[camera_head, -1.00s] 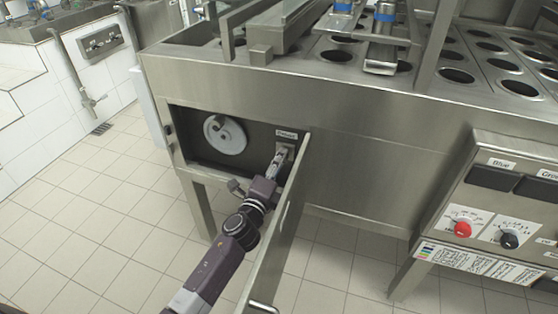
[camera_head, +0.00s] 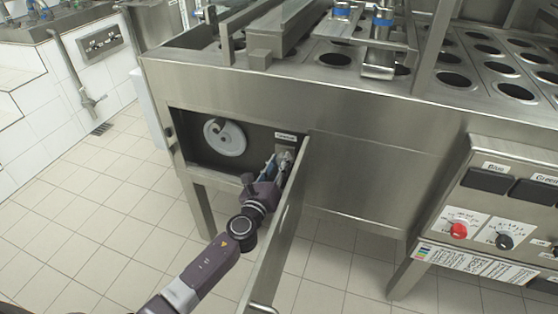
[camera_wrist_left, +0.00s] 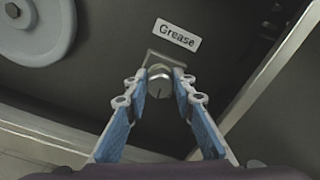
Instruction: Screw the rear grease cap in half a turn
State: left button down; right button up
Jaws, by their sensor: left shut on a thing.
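A small round metal grease cap (camera_wrist_left: 160,80) sits under a white "Grease" label (camera_wrist_left: 178,36) on the dark back panel, seen in the left wrist view. My left gripper (camera_wrist_left: 158,98) has its two blue-padded fingers on either side of the cap and is shut on it. In the head view my left gripper (camera_head: 277,166) reaches into the open compartment beside the door, below the label (camera_head: 285,135). The cap is mostly hidden there by the fingers. Whether it is the rear one of several caps, I cannot tell. My right gripper is not in view.
A grey disc (camera_head: 224,138) is on the panel left of the gripper; it also shows in the left wrist view (camera_wrist_left: 34,24). The open steel door (camera_head: 280,235) stands close along the right of my arm. Tiled floor is clear on the left.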

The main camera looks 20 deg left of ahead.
pick_arm(q)
jog(key=shift+d+f+m, duration=0.1)
jog(key=shift+m, duration=0.6)
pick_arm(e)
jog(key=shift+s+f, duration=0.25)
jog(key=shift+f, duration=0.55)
pick_arm(q)
jog(key=c, duration=1.6)
grip_release()
jog(key=shift+s, duration=0.1)
jog(key=s, duration=1.1)
jog(key=shift+s+a, duration=0.25)
jog(key=shift+s, duration=0.15)
